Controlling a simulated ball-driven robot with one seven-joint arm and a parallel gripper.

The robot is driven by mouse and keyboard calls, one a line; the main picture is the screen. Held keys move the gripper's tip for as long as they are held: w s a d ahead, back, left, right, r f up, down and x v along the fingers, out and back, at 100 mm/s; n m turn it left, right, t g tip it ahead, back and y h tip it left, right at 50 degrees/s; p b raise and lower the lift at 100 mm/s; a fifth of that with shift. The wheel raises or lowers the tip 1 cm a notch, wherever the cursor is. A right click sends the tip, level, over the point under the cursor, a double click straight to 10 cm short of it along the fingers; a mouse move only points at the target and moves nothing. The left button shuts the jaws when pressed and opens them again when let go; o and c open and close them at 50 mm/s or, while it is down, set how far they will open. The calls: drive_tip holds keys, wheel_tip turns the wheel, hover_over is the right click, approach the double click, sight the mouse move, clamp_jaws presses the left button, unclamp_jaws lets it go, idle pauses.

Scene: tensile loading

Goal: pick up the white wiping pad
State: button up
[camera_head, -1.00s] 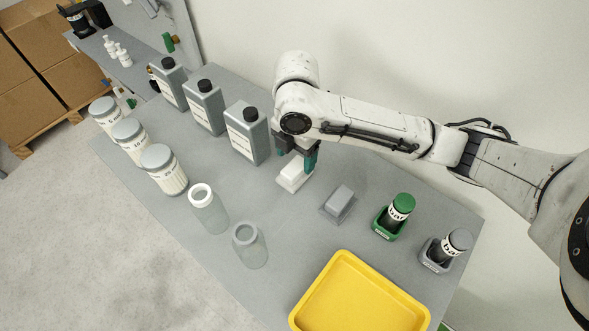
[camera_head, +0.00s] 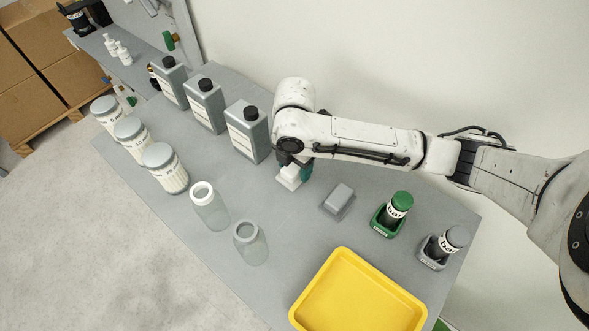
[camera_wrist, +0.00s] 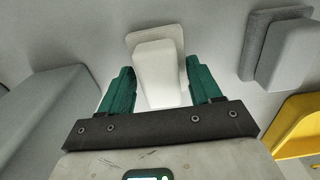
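The white wiping pad (camera_head: 291,173) lies on the grey table just right of the nearest grey bottle. In the wrist view the white pad (camera_wrist: 158,72) is a block on a thin, wider white base. My gripper (camera_wrist: 160,85) is open, with one green finger on each side of the pad and a visible gap at both sides. In the head view my gripper (camera_head: 293,170) is low over the pad and hides part of it.
A grey pad (camera_head: 338,201) lies to the right. Beyond it are a green-capped bottle (camera_head: 396,209) and a grey-capped bottle (camera_head: 450,242) in holders. A yellow tray (camera_head: 313,302) is at the front. Grey bottles (camera_head: 248,136) stand close on the left. Two clear jars (camera_head: 250,245) stand in front.

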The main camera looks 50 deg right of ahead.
sight(295, 166)
drive_tip(key=shift+c, duration=1.2)
drive_tip(key=shift+r, duration=0.5)
wheel_tip(295, 166, up, 2)
drive_tip(key=shift+s+r+b, duration=0.1)
drive_tip(key=shift+r+b, duration=0.15)
drive_tip(key=shift+b, duration=0.25)
drive_tip(key=s+a+r+p, duration=0.3)
drive_tip(key=s+r+p, duration=0.4)
drive_tip(key=s, duration=0.6)
wheel_tip(295, 166, up, 3)
drive_tip(key=shift+a+f, duration=0.15)
drive_tip(key=shift+a, duration=0.2)
